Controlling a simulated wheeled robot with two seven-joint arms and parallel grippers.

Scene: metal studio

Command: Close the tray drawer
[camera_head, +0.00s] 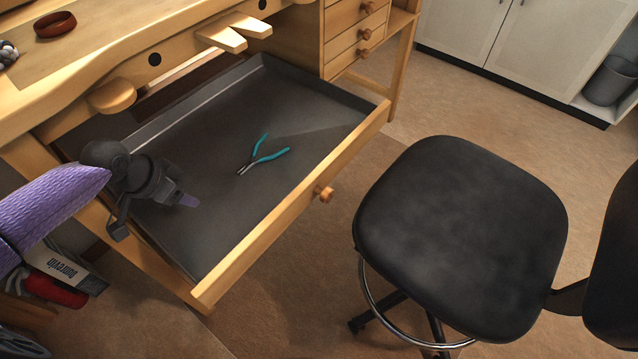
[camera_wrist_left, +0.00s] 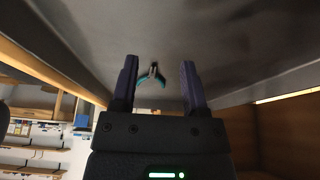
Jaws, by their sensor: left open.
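The tray drawer (camera_head: 215,245) is pulled well out from under the wooden workbench. It has a dark grey tray floor and a light wooden front with a round knob (camera_head: 324,193). Teal-handled pliers (camera_head: 262,155) lie on the tray floor; they also show between my fingers in the left wrist view (camera_wrist_left: 151,76). My left gripper (camera_head: 188,200) is over the left part of the tray, behind the drawer front and away from the knob. Its purple fingers (camera_wrist_left: 157,85) are apart with nothing between them at the tips. My right gripper is not in view.
A black stool (camera_head: 460,235) stands close to the right of the drawer front. The workbench (camera_head: 120,40) has a wooden bench pin (camera_head: 232,32) above the tray. Small side drawers (camera_head: 355,35) are at the back right. Carpet is clear below the drawer front.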

